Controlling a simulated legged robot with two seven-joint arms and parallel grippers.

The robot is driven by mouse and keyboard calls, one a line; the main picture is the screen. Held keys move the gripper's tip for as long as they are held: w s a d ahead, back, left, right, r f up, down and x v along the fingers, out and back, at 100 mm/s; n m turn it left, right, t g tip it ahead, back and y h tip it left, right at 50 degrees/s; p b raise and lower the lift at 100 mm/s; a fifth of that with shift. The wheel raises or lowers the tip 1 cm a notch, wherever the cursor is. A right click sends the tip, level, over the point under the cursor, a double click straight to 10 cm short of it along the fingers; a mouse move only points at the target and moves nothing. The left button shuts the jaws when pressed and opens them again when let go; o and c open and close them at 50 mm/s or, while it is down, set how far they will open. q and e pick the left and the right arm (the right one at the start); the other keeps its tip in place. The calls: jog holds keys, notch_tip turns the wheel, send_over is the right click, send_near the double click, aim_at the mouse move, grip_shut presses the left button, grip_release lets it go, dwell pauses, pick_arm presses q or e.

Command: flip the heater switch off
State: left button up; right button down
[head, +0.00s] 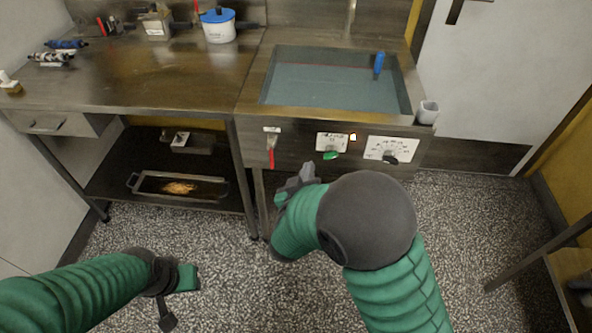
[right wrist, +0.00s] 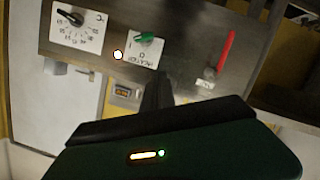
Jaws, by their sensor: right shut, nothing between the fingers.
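The heater switch is a green knob (head: 330,155) on a white label plate (head: 331,141) on the front panel of the sink-like tank. It also shows, upside down, in the right wrist view (right wrist: 146,37). A small lamp (head: 352,137) beside the plate glows. My right gripper (head: 306,172) is shut and empty, in front of the panel, below and left of the green knob in the head view. Its dark fingers (right wrist: 157,88) point toward the panel in the wrist view, apparently apart from the knob. My left gripper (head: 172,290) hangs low over the floor; its jaws are unclear.
A dial (head: 390,156) sits right of the switch and a red lever (head: 271,155) left of it. The tank (head: 262,85) holds greyish liquid and a blue-handled tool (head: 379,64). A white cup (head: 428,112) stands at its right corner. A steel table (head: 150,85) adjoins left.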

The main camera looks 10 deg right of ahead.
aim_at(331, 153)
jog(key=w+d+f+b, duration=0.1)
jog(key=w+d, duration=0.1)
jog(key=w, duration=0.1)
jog(key=w+d+f+b, duration=0.1)
jog(key=w+f, duration=0.1)
jog(key=w+d+f+b, duration=0.1)
jog(key=w+d, duration=0.1)
jog(key=w, duration=0.1)
jog(key=shift+w+d+f, duration=0.35)
jog(key=shift+s+d+f+b, duration=0.1)
jog(key=shift+d+f+b, duration=0.15)
jog(key=shift+f, duration=0.2)
jog(key=shift+r+p, duration=0.1)
jog(key=shift+p, duration=0.2)
jog(key=shift+n+h, duration=0.3)
jog(key=shift+h, duration=0.1)
